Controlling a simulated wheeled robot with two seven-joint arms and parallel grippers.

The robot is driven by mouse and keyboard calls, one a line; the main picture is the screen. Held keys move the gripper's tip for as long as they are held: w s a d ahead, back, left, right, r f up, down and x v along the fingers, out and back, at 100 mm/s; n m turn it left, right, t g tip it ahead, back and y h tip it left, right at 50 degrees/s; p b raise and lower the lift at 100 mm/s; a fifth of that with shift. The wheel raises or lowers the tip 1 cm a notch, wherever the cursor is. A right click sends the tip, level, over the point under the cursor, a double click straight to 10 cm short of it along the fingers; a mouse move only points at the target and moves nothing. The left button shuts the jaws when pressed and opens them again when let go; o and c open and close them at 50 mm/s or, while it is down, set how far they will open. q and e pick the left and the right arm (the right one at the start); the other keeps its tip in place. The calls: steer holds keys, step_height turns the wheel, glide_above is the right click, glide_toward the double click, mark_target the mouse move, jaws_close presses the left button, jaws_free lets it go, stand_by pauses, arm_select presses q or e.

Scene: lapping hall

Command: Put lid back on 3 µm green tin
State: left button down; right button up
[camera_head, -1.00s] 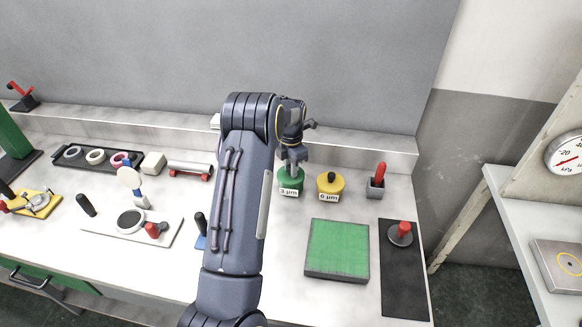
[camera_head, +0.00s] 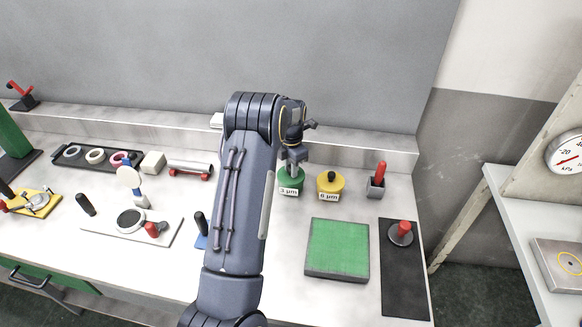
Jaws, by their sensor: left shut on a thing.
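The green tin (camera_head: 290,188), labelled 3 µm, stands upright on the bench right of my left arm. My left gripper (camera_head: 292,163) points down right over the top of the tin. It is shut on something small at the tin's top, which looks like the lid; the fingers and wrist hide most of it. I cannot tell whether the lid is fully seated on the tin. My right gripper is not in view.
A yellow 6 µm tin (camera_head: 330,186) stands close on the right, with a red-handled tool in a grey holder (camera_head: 376,186) beyond it. A green pad (camera_head: 337,248) lies in front. A black mat (camera_head: 403,283) bears a red-knobbed disc (camera_head: 400,233).

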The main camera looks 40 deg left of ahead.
arm_select(q)
steer(key=c, duration=1.1)
jaws_free()
steer(key=shift+c, duration=0.2)
steer(key=shift+o, duration=0.4)
steer(key=o, duration=0.4)
steer(key=shift+r, duration=0.15)
steer(key=shift+r+p, duration=2.35)
steer(key=shift+r, duration=1.05)
jaws_close()
